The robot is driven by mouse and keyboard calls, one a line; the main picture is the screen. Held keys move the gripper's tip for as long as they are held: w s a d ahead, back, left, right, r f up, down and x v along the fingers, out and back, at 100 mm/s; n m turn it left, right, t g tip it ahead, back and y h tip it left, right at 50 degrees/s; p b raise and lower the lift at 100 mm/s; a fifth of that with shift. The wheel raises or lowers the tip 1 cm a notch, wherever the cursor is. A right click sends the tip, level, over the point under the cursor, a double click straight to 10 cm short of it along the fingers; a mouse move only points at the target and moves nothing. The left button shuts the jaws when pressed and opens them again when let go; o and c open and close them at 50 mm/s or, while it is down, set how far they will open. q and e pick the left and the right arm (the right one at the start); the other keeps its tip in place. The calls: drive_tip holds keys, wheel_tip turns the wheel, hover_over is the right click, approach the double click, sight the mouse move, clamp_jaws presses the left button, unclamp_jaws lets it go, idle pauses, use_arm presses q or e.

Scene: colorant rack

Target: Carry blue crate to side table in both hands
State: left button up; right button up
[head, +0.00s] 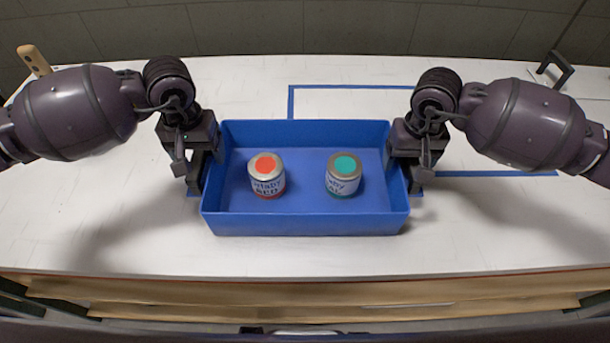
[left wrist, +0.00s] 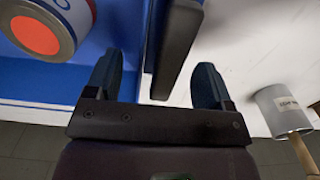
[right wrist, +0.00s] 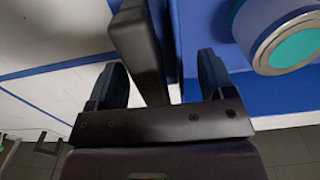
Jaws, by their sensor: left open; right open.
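The blue crate (head: 300,222) sits on the white table, with a red-lidded can (head: 266,175) and a teal-lidded can (head: 343,175) standing upright inside. My left gripper (head: 192,172) is at the crate's left end and my right gripper (head: 414,172) is at its right end. Both are open. In the left wrist view a dark bar (left wrist: 178,40), apparently an end handle of the crate, lies between the spread fingers. A similar bar (right wrist: 140,45) lies between the fingers in the right wrist view. The cans also show there, red (left wrist: 38,35) and teal (right wrist: 292,45).
The white table (head: 130,240) has blue tape lines (head: 490,174) behind and right of the crate. A wooden-handled tool (head: 35,60) is at the back left. A dark handled object (head: 555,68) is at the back right. Table space in front of the crate is clear.

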use_arm(q)
drive_tip(key=shift+f, duration=0.9)
use_arm(e)
drive_tip(key=shift+f, duration=0.85)
use_arm(q)
drive_tip(key=shift+c, duration=0.4)
use_arm(e)
drive_tip(key=shift+c, duration=0.4)
use_arm(q)
clamp_jaws()
use_arm(e)
clamp_jaws()
use_arm(q)
drive_tip(key=shift+r, duration=0.1)
use_arm(e)
drive_tip(key=shift+r, duration=0.1)
